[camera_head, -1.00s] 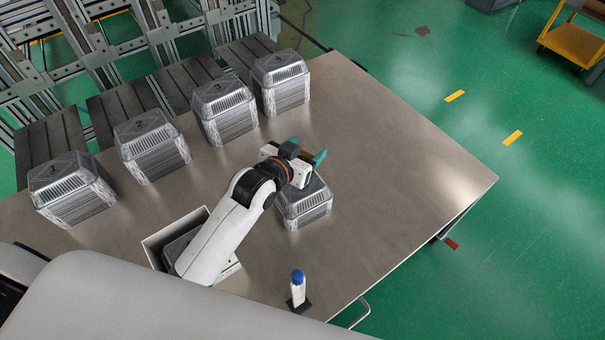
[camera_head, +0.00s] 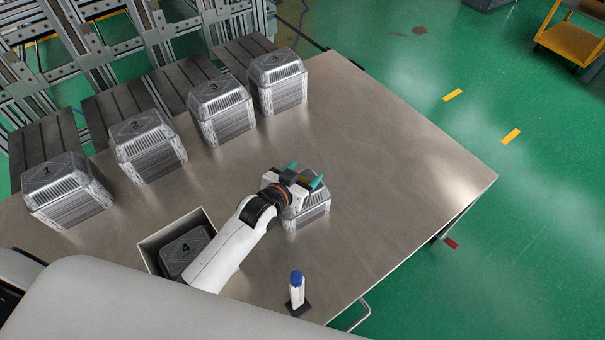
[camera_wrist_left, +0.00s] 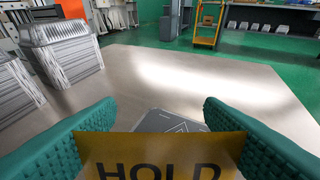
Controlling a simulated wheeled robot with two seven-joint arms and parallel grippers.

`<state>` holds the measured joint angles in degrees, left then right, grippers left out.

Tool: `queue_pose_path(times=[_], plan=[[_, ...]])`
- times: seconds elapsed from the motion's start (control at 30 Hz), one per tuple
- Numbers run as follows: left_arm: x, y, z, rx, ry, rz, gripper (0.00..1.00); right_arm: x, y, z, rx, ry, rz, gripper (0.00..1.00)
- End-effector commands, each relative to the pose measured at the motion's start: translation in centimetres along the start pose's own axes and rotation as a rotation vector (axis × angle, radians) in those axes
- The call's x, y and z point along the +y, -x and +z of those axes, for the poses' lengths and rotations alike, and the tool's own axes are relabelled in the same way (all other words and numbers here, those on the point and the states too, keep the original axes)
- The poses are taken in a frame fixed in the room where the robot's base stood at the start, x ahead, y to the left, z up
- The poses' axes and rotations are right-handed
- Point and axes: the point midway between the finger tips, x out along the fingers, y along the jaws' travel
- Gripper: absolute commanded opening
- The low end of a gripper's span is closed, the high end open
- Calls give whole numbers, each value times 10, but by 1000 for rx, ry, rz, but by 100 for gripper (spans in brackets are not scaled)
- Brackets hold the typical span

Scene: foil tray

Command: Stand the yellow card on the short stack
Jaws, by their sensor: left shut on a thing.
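My left gripper (camera_head: 304,175) is over the short stack of foil trays (camera_head: 308,212), at its back edge in the head view. Its teal fingers are shut on the yellow card (camera_wrist_left: 160,156), which stands upright between them with "HOLD" facing the wrist camera. The wrist view also shows part of the short stack's dark top (camera_wrist_left: 170,122) just behind the card. The card's lower edge is out of frame, so I cannot tell whether it touches the stack. In the head view the gripper mostly hides the card. My right gripper is not in view.
Several taller foil tray stacks, such as the one marked 3 (camera_head: 224,112), line the table's back left side. An open box (camera_head: 150,243) holds a lid marked 4 (camera_head: 185,250). The table's right side (camera_head: 400,190) is clear.

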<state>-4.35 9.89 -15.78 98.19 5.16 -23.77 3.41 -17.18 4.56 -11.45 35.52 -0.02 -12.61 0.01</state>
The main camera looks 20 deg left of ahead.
Motion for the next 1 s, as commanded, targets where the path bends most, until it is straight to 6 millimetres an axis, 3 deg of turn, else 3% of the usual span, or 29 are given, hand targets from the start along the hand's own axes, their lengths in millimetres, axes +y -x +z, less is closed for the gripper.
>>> queue_pose_path(times=[0.2, 0.23, 0.37, 0.73, 1.0], plan=[[0, -1, -3, 1, 0, 0, 42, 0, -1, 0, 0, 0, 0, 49], [0, -1, -2, 0, 0, 0, 66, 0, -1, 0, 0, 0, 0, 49], [0, -1, -2, 0, 0, 0, 84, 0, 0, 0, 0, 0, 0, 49], [0, 5, 1, 0, 0, 0, 84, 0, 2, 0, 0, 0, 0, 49], [0, 57, 1, 2, 1, 0, 84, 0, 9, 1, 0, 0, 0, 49]])
